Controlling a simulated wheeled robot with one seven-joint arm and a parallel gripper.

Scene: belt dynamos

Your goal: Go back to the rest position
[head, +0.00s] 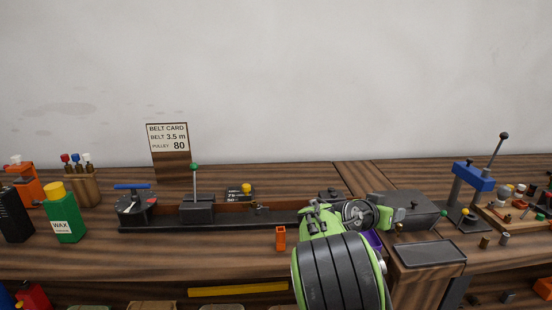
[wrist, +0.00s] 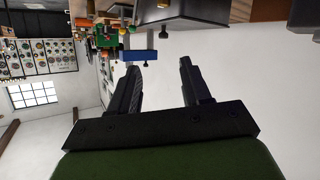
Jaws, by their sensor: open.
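My gripper (wrist: 159,66) shows in the wrist view with its two dark fingers spread apart. Nothing is between the fingers; pale wall shows behind them. In the head view my green and black arm rises in front of the bench, right of centre, and hides part of the bench top. I cannot make out the fingertips there. The wooden bench (head: 90,259) runs across the head view. The wrist view looks upside down, with the bench things along its top edge.
A long dark rig with a blue-handled dial (head: 135,205) and a green-knobbed lever (head: 196,195) lies left of my arm. An orange block (head: 280,238) stands close to my arm. A blue press (head: 473,178) and a green wax bottle (head: 63,217) stand farther out.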

